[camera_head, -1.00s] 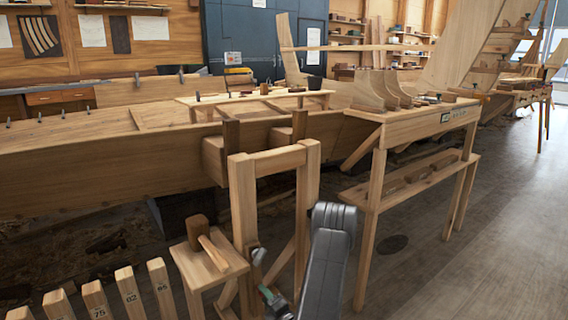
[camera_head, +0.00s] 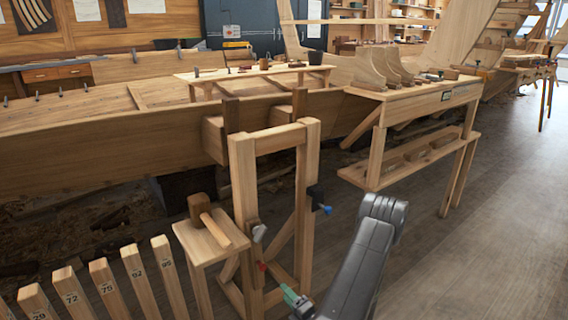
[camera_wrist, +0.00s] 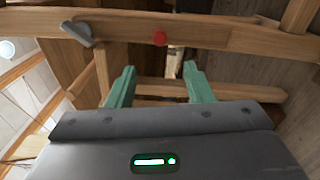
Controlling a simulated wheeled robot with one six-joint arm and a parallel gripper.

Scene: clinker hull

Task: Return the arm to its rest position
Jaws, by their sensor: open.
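My gripper (camera_wrist: 157,85) shows in the wrist view with its two green fingers apart and nothing between them. In the head view my gripper (camera_head: 292,297) is low in the picture, its green part showing beside my grey arm. It is in front of the wooden frame stand (camera_head: 243,205), apart from it as far as I can tell. A red knob (camera_wrist: 160,38) on a wooden beam (camera_wrist: 200,34) lies beyond the fingers in the wrist view, and a grey metal lever (camera_wrist: 77,33) sits to its left.
A small stool (camera_head: 212,242) with a mallet (camera_head: 203,214) stands left of the frame. Numbered wooden posts (camera_head: 107,285) line the lower left. A workbench (camera_head: 420,97) with a lower shelf stands right, the hull (camera_head: 100,155) behind. The floor (camera_head: 470,260) at right is clear.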

